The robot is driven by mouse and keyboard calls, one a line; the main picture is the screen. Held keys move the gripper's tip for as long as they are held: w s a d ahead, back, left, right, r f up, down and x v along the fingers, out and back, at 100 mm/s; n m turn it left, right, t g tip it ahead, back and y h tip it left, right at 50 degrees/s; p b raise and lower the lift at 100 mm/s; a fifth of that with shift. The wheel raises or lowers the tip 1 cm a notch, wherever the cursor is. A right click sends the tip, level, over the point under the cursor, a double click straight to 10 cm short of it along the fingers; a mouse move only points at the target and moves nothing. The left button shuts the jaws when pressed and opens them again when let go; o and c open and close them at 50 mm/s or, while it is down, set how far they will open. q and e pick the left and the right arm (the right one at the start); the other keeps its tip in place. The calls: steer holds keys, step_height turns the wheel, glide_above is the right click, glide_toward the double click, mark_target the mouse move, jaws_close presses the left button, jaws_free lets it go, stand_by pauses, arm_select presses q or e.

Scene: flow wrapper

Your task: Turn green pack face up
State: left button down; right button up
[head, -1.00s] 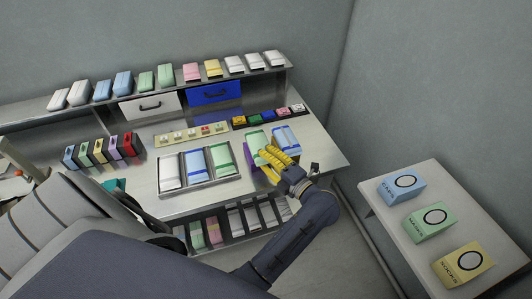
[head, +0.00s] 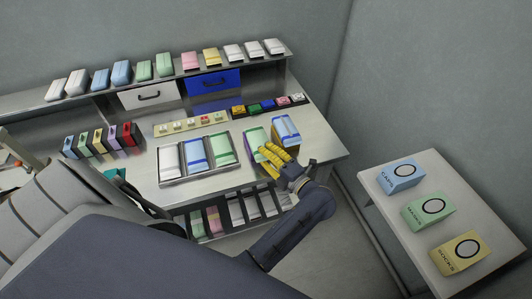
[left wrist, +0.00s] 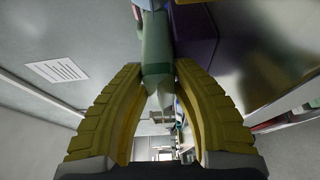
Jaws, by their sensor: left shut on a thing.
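The green pack (head: 255,137) is at the right part of the bench, at the fingertips of my left gripper (head: 272,158). My yellow left fingers are shut on the near end of it. In the left wrist view the green pack (left wrist: 156,45) hangs down from the top edge, and its pale crimped end sits between the left gripper's fingertips (left wrist: 158,75). A purple surface (left wrist: 195,35) is right beside it. The fingers hide part of the pack in the head view, and I cannot tell which face is up. My right gripper is not in view.
A blue and white pack (head: 285,128) stands just right of the green one. A tray (head: 200,177) with three packs is to the left. A row of small coloured items (head: 268,106) lies behind. A side table (head: 395,235) with three labelled packs is at the right.

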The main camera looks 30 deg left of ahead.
arm_select(q)
steer(key=shift+f, duration=0.15)
stand_by(0.6)
steer(key=c, duration=1.1)
jaws_free()
